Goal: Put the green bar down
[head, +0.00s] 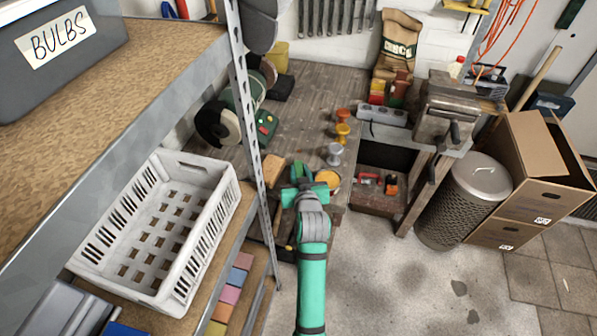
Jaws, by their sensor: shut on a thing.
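My gripper (301,174) is in the head view at the near edge of the wooden workbench (310,105), at the end of my green arm. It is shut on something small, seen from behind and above. The held piece is mostly hidden by the hand, and its green blends with my own green parts, so its outline and tilt are unclear. I cannot tell whether it touches the bench top.
Orange and grey knobs (334,154), a yellow round piece (328,181) and a tan block (274,168) stand close around the gripper. A shelf post (246,100) and white crate (150,230) are left. A vise (447,110) and mesh bin (465,200) are right.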

